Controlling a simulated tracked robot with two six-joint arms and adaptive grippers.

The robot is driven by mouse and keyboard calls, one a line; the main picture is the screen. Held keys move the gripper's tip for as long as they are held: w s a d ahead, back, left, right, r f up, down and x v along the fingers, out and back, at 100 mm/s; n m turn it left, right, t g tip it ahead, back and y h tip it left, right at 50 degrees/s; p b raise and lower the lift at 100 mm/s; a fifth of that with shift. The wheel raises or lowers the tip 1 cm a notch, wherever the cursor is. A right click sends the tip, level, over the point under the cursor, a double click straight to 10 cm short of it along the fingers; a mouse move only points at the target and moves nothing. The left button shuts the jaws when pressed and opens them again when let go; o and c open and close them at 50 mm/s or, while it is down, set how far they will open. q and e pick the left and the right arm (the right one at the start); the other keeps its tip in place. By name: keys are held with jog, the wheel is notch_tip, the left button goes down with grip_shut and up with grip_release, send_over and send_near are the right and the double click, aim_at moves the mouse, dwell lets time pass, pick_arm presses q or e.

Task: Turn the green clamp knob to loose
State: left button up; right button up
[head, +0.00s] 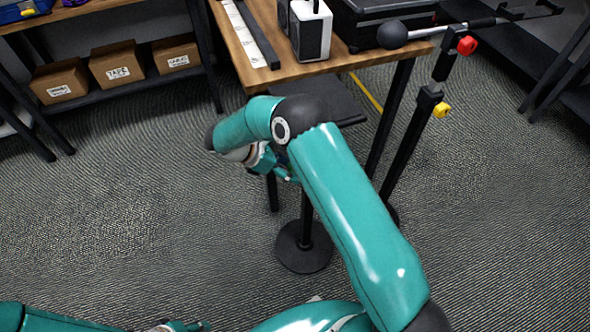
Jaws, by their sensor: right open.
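No green clamp knob can be made out; my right arm covers part of the stand area under the table corner. A black upright stand (428,100) at the right carries a red knob (467,45) near its top and a yellow knob (442,111) lower down. My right gripper (286,175) is open, mostly hidden behind its own wrist, below the table's front edge and left of that stand. A bit of my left gripper (182,326) shows at the bottom edge, too cut off to tell its state.
A wooden table (392,57) holds a white and black box (310,30). A round black base (303,247) stands on the floor. Cardboard boxes (117,65) sit on a shelf at left; the left floor is clear.

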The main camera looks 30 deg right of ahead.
jog(key=v, duration=1)
jog(key=shift+a+r, duration=0.2)
jog(key=shift+a, duration=0.15)
